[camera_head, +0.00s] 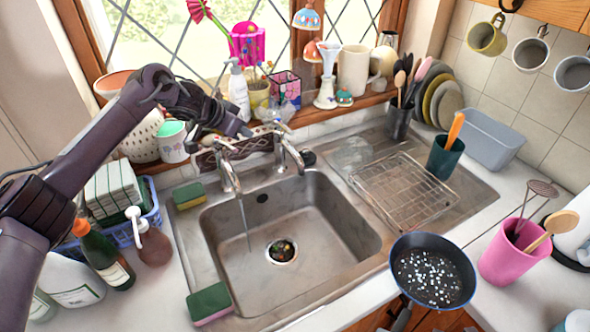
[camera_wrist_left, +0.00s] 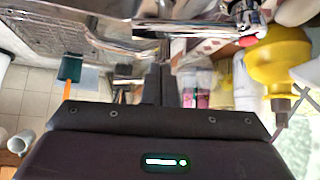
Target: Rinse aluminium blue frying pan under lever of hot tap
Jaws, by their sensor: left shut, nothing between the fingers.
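The dark blue frying pan (camera_head: 433,270) is at the lower right, beyond the counter's front edge. Its inside is speckled with pale spots, and its handle points down toward the bottom edge. What supports it is not visible. Two chrome taps stand behind the sink; a thin stream of water falls from the left tap (camera_head: 230,176). My left gripper (camera_head: 246,131) is shut and empty, just above and behind the taps. In the left wrist view its closed fingers (camera_wrist_left: 160,84) lie close to blurred chrome; contact cannot be told. My right gripper is out of view.
The sink basin (camera_head: 335,215) is empty apart from debris at the drain. A wire rack (camera_head: 404,190) lies on the drainer. Sponges (camera_head: 209,303) sit on the rim, bottles (camera_head: 105,258) at left, a pink pot (camera_head: 505,255) at right. The windowsill behind is crowded.

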